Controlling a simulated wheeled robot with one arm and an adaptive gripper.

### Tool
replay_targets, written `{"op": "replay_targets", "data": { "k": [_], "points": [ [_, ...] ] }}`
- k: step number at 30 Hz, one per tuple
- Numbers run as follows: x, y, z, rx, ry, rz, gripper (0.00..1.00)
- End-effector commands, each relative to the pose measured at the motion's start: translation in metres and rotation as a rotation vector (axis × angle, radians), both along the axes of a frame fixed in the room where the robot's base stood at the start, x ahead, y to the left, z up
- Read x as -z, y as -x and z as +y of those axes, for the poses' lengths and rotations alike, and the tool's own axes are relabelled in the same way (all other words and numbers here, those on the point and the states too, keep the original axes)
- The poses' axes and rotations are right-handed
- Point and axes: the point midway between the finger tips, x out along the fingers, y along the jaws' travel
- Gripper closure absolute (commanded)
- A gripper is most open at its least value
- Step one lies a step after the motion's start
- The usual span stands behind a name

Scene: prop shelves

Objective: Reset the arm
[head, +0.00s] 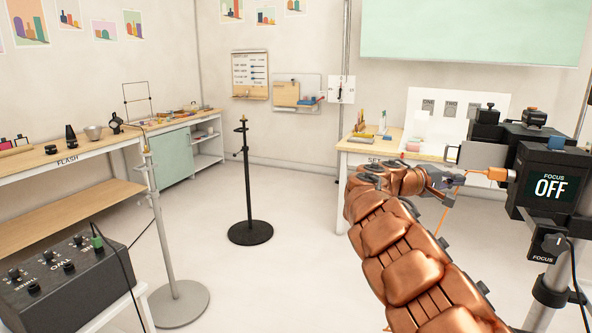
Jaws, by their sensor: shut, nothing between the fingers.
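My copper-coloured arm reaches up from the bottom right. My gripper (448,184) is at its far end, small in the view, shut and empty. It is just left of an orange plug (490,173) at the side of the dark box (548,186) whose screen reads "FOCUS OFF". An orange cable (457,196) hangs close to the fingers; I cannot tell whether they touch it. The arm hides part of the floor and the table front behind it.
A camera rig (508,131) stands on the right. A wooden table (388,153) is behind my gripper. A black stand (250,231) and a grey stand (178,302) are on the floor. A switch box (62,275) is at lower left. The middle floor is clear.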

Motion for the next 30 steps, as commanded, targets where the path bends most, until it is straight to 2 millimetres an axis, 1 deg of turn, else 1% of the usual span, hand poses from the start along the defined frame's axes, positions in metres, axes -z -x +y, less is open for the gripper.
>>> {"op": "replay_targets", "data": {
  "k": [1, 5, 8, 11, 12, 17, 21, 23, 24, 26, 27, 29, 30],
  "points": [
    [-0.006, 0.008, -0.003, 0.015, -0.009, -0.001, 1.00],
    [-0.012, 0.030, -0.012, 0.059, -0.040, 0.004, 1.00],
    [-0.021, 0.052, -0.019, 0.098, -0.075, 0.000, 1.00],
    [-0.027, 0.084, -0.027, 0.151, -0.128, 0.000, 1.00],
    [-0.029, 0.099, -0.029, 0.172, -0.157, -0.002, 1.00],
    [-0.028, 0.160, -0.034, 0.255, -0.285, -0.004, 1.00],
    [-0.018, 0.212, -0.029, 0.312, -0.416, -0.002, 1.00],
    [-0.010, 0.233, -0.025, 0.332, -0.476, 0.003, 1.00],
    [-0.005, 0.247, -0.020, 0.343, -0.518, 0.004, 1.00],
    [0.004, 0.267, -0.012, 0.358, -0.581, 0.011, 1.00],
    [0.010, 0.280, -0.006, 0.366, -0.624, 0.017, 1.00],
    [0.019, 0.299, 0.005, 0.374, -0.689, 0.024, 1.00],
    [0.028, 0.312, 0.013, 0.381, -0.732, 0.035, 1.00]
  ]
}}
